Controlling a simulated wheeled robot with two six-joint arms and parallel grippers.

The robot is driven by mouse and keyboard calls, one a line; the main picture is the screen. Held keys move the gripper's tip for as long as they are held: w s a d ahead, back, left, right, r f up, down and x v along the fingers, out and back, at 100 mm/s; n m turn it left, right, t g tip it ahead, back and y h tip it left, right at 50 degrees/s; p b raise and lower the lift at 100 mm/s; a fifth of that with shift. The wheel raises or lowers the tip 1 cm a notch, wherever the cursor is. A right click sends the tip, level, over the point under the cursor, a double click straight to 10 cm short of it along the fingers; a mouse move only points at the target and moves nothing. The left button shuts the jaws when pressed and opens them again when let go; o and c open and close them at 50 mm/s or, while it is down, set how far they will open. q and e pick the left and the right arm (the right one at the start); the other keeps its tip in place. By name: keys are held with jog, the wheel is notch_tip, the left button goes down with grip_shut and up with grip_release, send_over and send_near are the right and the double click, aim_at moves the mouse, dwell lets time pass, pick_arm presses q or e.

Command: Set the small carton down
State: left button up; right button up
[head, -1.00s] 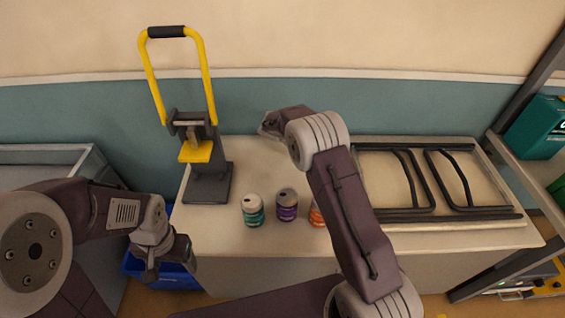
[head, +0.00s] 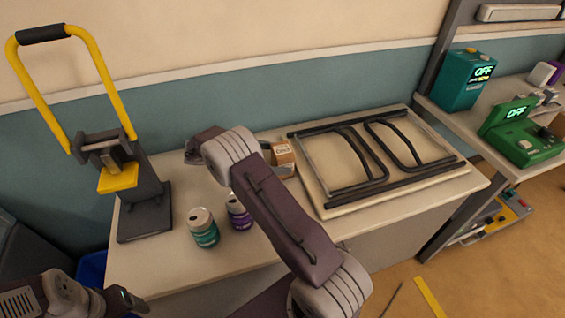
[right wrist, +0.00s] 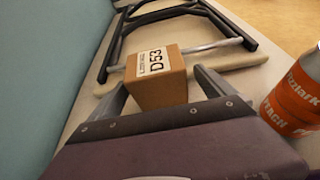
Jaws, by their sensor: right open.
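The small carton (head: 283,157) is a brown box with a white label. In the head view it stands on the table beside the black metal frame, partly hidden by my right arm. In the right wrist view the carton (right wrist: 160,85), labelled D53, sits between the spread fingers of my right gripper (right wrist: 160,92). The right gripper is open, with a gap visible beside the carton. In the head view that gripper is mostly behind its own arm. My left gripper (head: 122,300) is at the lower left edge, its jaws unclear.
A teal-banded can (head: 203,227) and a purple one (head: 239,212) stand at the table's front. An orange can (right wrist: 298,103) is right of the gripper in the wrist view. The black metal frame (head: 375,160) fills the table's right; a yellow-handled press (head: 145,205) stands left.

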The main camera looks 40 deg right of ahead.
aim_at(289, 148)
jog(key=b+x, duration=0.1)
jog(key=x, duration=0.4)
jog(key=shift+d+f, duration=0.15)
jog(key=shift+f, duration=0.05)
jog(key=shift+c, duration=0.3)
jog(key=c, duration=1.8)
jog(key=shift+o, duration=0.2)
notch_tip(289, 148, up, 5)
jog(key=shift+s+f+p, duration=0.1)
jog(key=shift+p, duration=0.6)
jog(key=s+d+r+p, duration=0.1)
jog(key=s+d+r, duration=0.4)
jog(key=s, duration=0.5)
jog(key=shift+r+p, duration=0.35)
jog(key=shift+r, duration=0.3)
